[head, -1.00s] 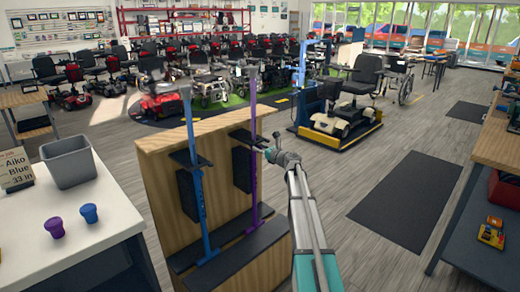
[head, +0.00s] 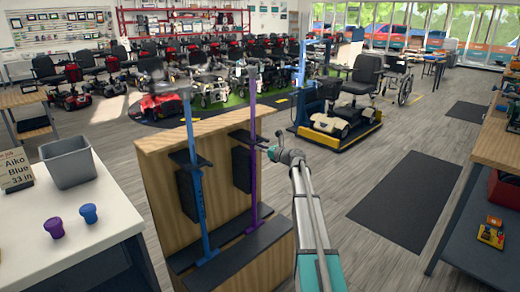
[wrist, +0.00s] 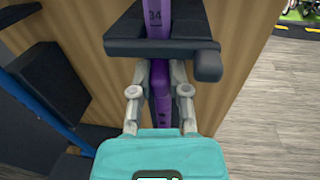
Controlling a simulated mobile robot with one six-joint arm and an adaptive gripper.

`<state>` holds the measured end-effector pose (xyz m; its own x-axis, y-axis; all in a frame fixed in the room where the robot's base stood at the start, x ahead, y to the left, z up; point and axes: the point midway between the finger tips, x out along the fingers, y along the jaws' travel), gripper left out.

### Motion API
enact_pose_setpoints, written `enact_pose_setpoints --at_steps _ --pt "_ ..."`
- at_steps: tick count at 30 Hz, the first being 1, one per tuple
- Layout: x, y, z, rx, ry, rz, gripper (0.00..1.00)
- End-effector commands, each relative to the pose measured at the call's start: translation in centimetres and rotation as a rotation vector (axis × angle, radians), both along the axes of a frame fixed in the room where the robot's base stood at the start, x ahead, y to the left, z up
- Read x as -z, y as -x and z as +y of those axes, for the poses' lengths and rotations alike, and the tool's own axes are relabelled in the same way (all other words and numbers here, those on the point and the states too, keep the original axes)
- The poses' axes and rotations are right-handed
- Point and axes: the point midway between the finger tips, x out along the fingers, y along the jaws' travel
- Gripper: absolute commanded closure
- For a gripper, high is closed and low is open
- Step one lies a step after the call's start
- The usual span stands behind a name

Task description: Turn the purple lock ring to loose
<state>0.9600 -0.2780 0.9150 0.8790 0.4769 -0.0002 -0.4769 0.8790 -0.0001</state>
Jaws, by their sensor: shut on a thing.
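The purple pole (head: 253,160) stands upright against a wooden panel, with a black bracket (wrist: 160,38) on it and the number 34 above the bracket in the wrist view. Just below the bracket, a purple piece (wrist: 160,84), apparently the lock ring, sits between the grey fingers of my gripper (wrist: 160,92). The fingers are shut on it from both sides, and they hide its edges. In the head view my gripper (head: 276,148) is beside the pole at bracket height; the ring is too small to make out there.
A blue pole (head: 195,190) stands left of the purple one on the same wooden stand (head: 160,165). A white counter (head: 85,240) with a grey bin (head: 68,162) and purple and blue cups is at left.

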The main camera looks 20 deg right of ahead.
Motion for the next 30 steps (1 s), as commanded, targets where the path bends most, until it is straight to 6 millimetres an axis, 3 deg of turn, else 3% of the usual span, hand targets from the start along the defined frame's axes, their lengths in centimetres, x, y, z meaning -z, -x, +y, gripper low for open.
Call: enact_pose_setpoints --at_steps 21,30 --pt "0.0 -2.0 -1.9 -0.556 0.0 0.0 1.0" --pt "0.0 -2.3 -2.0 -0.705 0.0 0.0 1.0"
